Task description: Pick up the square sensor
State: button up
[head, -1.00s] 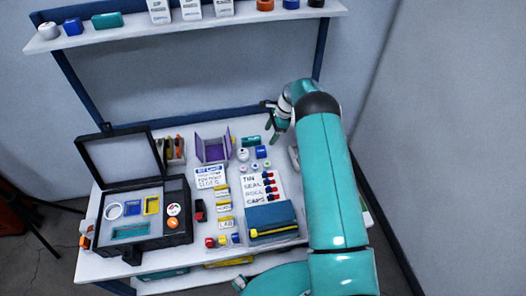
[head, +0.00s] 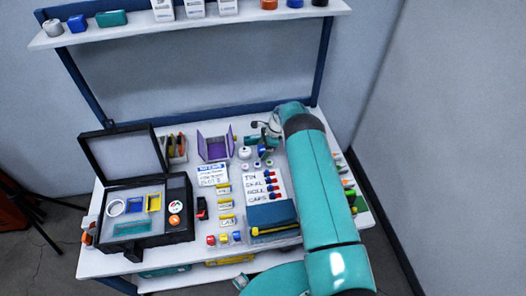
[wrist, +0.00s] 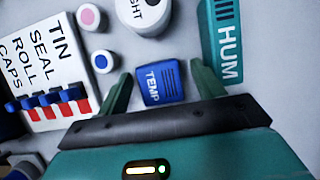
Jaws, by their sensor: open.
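The square sensor is a small blue block marked TEMP (wrist: 160,84), lying on the bench top in the wrist view. My gripper (wrist: 162,80) is open, with one green finger to the left of the blue block and the other to its right. The block lies between the fingers, with a gap on each side; I cannot tell how high the fingers are above the bench. In the head view my gripper (head: 266,142) is over the back right of the bench and partly hides the sensors there.
A teal HUM block (wrist: 226,42) lies close to the right finger. A white round sensor (wrist: 145,10) is just beyond the blue block. Two small round caps (wrist: 102,62) and a labelled card (wrist: 42,70) lie to the left. An open black case (head: 180,235) stands at the bench's left.

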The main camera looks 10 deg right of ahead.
jog(key=c, duration=1)
